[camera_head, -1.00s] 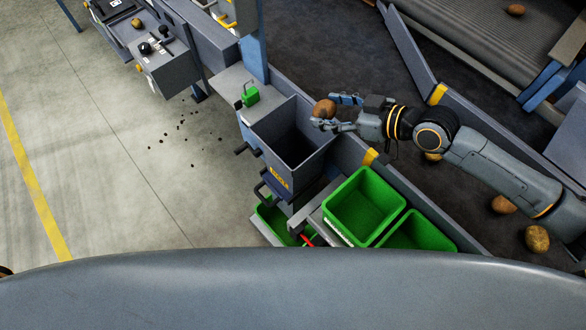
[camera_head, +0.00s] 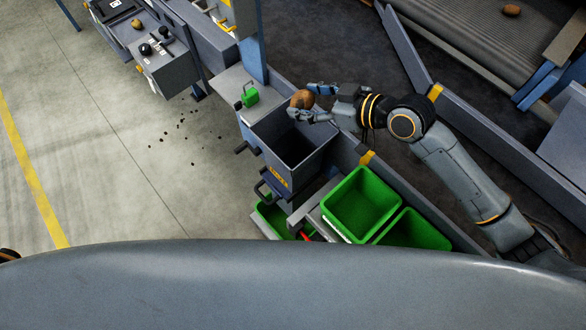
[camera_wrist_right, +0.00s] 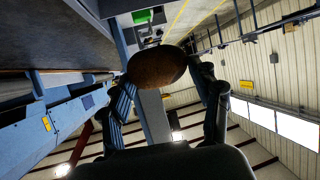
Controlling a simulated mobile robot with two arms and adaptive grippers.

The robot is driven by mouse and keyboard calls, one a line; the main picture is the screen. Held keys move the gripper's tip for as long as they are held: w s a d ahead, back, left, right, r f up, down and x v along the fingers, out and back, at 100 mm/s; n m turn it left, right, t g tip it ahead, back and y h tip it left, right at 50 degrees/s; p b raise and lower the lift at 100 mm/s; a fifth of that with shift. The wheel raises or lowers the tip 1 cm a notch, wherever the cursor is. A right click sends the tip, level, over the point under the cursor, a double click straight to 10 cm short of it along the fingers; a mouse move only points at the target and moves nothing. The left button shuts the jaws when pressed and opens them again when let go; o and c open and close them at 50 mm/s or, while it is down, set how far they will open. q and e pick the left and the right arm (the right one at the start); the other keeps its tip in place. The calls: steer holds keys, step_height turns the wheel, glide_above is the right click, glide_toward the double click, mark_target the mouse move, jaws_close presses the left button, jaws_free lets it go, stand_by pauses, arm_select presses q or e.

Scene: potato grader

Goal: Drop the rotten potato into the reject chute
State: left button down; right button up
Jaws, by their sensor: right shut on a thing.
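The brown potato (camera_head: 302,99) is held in my right gripper (camera_head: 314,102), which is shut on it. In the right wrist view the potato (camera_wrist_right: 157,67) sits between the two fingertips of the gripper (camera_wrist_right: 168,88). Its surface looks dark brown there; rot cannot be made out clearly. The reject chute (camera_head: 272,157) is a grey open-topped box with a dark inside and a yellow label on its front. My left gripper is not in view.
Another potato (camera_head: 511,11) lies at the top right.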

step_height(320, 180, down, 4)
steer(key=b, duration=0.3)
steer(key=shift+f, duration=0.25)
steer(key=o, duration=1.2)
steer(key=shift+o, duration=0.2)
steer(key=v, duration=1.2)
steer(key=shift+a, duration=0.1)
